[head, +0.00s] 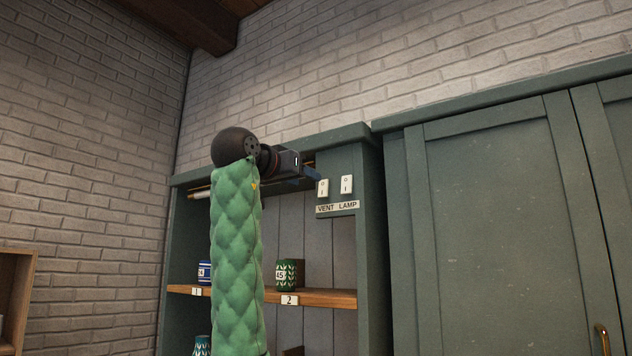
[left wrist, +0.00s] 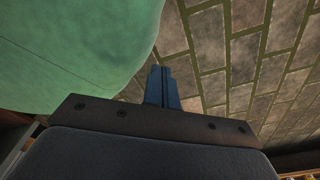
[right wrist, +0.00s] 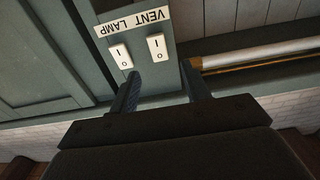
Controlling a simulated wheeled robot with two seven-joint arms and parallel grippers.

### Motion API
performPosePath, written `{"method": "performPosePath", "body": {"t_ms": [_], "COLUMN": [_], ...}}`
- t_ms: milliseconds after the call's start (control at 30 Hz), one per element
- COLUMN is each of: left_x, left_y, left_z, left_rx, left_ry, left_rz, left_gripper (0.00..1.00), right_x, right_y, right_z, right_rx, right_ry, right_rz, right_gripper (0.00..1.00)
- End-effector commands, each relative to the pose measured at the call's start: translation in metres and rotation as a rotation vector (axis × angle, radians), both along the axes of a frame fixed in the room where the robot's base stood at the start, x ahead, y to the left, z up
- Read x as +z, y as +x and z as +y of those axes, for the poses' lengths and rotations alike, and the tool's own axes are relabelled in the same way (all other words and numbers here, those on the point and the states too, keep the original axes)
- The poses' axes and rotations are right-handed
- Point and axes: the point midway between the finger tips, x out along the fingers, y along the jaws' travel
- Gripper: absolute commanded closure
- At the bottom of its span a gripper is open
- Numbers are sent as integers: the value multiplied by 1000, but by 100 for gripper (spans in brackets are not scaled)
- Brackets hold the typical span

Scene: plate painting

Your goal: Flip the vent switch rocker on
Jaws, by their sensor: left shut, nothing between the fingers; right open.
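The vent switch (head: 323,188) is a white rocker on the green cabinet panel, above the word VENT. The vent switch also shows upside down in the right wrist view (right wrist: 156,46). Its marks are O above and I below; its tilt is too small to tell. My right gripper (head: 312,174) is just left of and slightly above it. In the right wrist view, the open blue fingers (right wrist: 163,84) are empty, and the vent switch lies beyond the gap between them. My left gripper (left wrist: 162,74) is shut and empty, outside the head view.
The lamp switch (head: 346,184) sits close on the right of the vent switch. A label strip (head: 338,208) is below both. A shelf (head: 325,298) with a green patterned mug (head: 287,275) and a blue mug (head: 205,272) is lower. A closed cabinet (head: 490,210) stands at right.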

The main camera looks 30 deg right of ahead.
Motion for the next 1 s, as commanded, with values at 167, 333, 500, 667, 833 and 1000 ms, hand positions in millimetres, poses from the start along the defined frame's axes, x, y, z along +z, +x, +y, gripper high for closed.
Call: {"method": "performPosePath", "body": {"t_ms": [167,333,500,667,833,1000], "left_x": [15,28,35,36,36,36], "left_y": [-18,-17,-17,-17,-17,-16], "left_z": [3,3,3,3,2,1], "left_rx": [0,0,0,0,0,0], "left_ry": [1,1,1,1,0,0], "left_rz": [11,11,11,11,10,10], "left_gripper": [100,100,100,100,100,100], "right_x": [5,4,2,0,0,0], "right_y": [9,18,23,25,25,25], "right_z": [-22,-43,-55,-59,-60,-60], "right_rx": [-2,-1,0,1,1,1], "right_ry": [1,0,1,0,0,0], "right_rz": [1,1,1,0,0,0], "right_gripper": [53,53,53,53,53,72]}}
